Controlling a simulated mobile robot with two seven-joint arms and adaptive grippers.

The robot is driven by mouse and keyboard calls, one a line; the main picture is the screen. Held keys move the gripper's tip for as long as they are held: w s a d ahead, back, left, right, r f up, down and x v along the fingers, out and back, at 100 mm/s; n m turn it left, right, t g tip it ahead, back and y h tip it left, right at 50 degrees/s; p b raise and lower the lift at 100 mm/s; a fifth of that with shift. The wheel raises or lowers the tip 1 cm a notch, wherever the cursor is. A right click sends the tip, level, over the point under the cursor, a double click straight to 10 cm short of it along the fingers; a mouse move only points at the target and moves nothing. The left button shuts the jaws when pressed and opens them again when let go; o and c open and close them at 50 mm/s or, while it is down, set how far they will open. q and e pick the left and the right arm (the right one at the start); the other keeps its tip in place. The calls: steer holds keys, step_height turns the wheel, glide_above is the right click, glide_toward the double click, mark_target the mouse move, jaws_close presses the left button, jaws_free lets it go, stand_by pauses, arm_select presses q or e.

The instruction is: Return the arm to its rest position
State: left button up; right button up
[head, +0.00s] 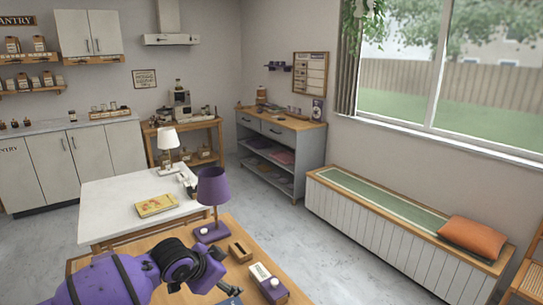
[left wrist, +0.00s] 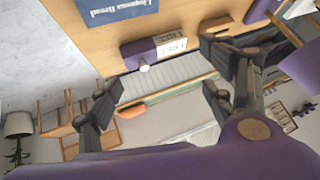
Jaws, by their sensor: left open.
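My left arm, purple with dark joints, comes in from the lower left of the head view. Its left gripper (head: 222,274) is above the near wooden table (head: 128,249), close to the bottom edge of the picture. In the left wrist view the two dark fingers of the left gripper (left wrist: 165,82) stand wide apart, with nothing held between them. The wrist view looks tilted across the table edge into the room. My right arm and right gripper do not show.
A purple lamp (head: 213,190), a small wooden holder (head: 240,251) and a purple block with a white label (head: 268,284) stand close to the gripper. A white table (head: 110,205) bears a yellow book (head: 156,205). Open floor (head: 330,265) lies to the right.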

arm_select(q)
steer(key=s+d+f+n+t+h, duration=0.25)
steer(key=s+d+f, duration=0.25)
steer(key=s+f, duration=0.45)
steer(key=s+a+f+n+y, duration=0.2)
steer(key=s+a+f, duration=0.2)
steer(key=s, duration=0.7)
steer(key=s+a+f+n+y, duration=0.2)
steer(key=s+a+f+n, duration=0.1)
steer(key=s, duration=0.8)
steer(key=s+a+f+n+y, duration=0.2)
steer(key=s+a+f, duration=0.3)
steer(key=s, duration=0.6)
step_height(320, 180, down, 2)
steer(key=shift+s+f+g, duration=0.15)
steer(key=shift+s+g, duration=0.15)
steer(key=shift+g, duration=0.15)
